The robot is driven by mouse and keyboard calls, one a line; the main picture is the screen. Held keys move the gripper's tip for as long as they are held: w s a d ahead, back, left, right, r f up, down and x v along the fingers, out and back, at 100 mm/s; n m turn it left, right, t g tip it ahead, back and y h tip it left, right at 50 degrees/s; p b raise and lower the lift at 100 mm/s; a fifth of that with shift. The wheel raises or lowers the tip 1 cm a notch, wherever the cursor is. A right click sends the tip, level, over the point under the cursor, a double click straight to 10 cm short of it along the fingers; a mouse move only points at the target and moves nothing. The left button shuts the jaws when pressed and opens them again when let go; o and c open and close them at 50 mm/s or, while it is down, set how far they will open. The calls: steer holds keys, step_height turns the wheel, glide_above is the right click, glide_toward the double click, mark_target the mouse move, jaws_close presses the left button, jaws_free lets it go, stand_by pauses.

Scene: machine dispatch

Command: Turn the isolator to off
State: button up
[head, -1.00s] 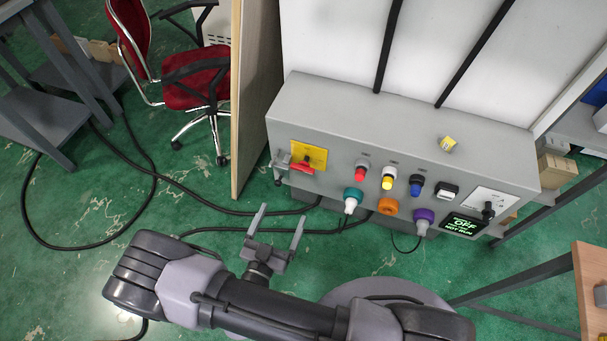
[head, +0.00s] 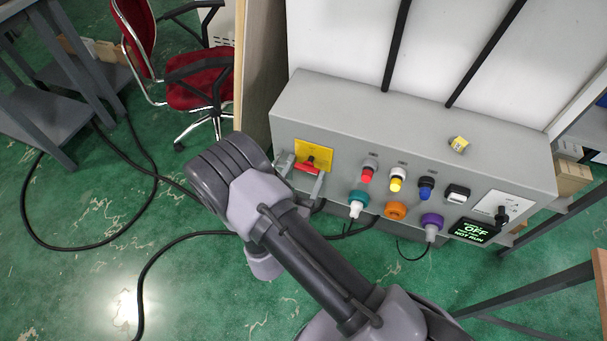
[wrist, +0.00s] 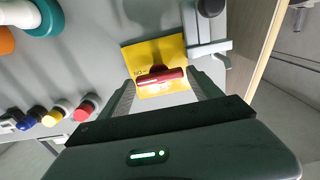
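The isolator is a red handle (head: 307,165) on a yellow plate (head: 316,152) at the left end of the grey panel's front. In the wrist view the red handle (wrist: 159,76) lies crosswise over the yellow plate (wrist: 150,52). My gripper (head: 302,172) is open, with one finger on each side of the handle. The wrist view also shows the gripper (wrist: 163,88) with its fingers spread wider than the handle, near its two ends. I cannot tell whether the fingers touch it. My wrist hides part of the panel's lower left.
To the right are red, yellow and blue buttons (head: 396,180), teal, orange and purple connectors (head: 395,210), and a rotary switch (head: 501,215). A small display (head: 473,232) reads OFF, NOT RUN. A grey latch (wrist: 208,48) sits beside the plate. Black cables (head: 150,265) lie on the floor.

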steer(key=c, duration=0.9)
steer(key=shift+n, duration=0.8)
steer(key=shift+c, duration=0.2)
steer(key=o, duration=1.4)
steer(key=shift+c, duration=0.2)
steer(key=p+v, duration=0.4)
steer(key=v, duration=1.3)
steer(key=shift+s+p, duration=0.2)
steer(key=shift+p, duration=0.2)
